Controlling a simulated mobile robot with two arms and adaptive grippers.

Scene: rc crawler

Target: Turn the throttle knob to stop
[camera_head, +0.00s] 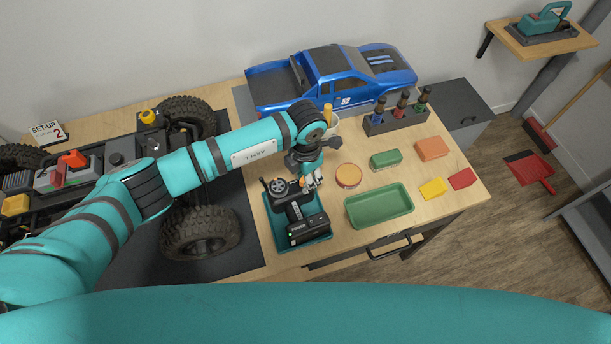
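The black radio controller (296,203) lies in a teal tray (324,238) near the front edge of the workbench. It has a round wheel (276,184) at its upper left. I cannot make out for certain which part is the throttle knob; the gripper may cover it. My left gripper (313,181) points down at the upper right side of the controller, very close to it or touching. Its fingers are small and partly hidden by the wrist, so their opening is unclear. My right gripper is not in view.
The crawler chassis (118,150) with big tyres stands left on a dark mat. A blue truck body (330,80) lies behind. Right of the controller are a round tin (348,176), a green tray (379,207), small coloured boxes and a screwdriver rack (396,122).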

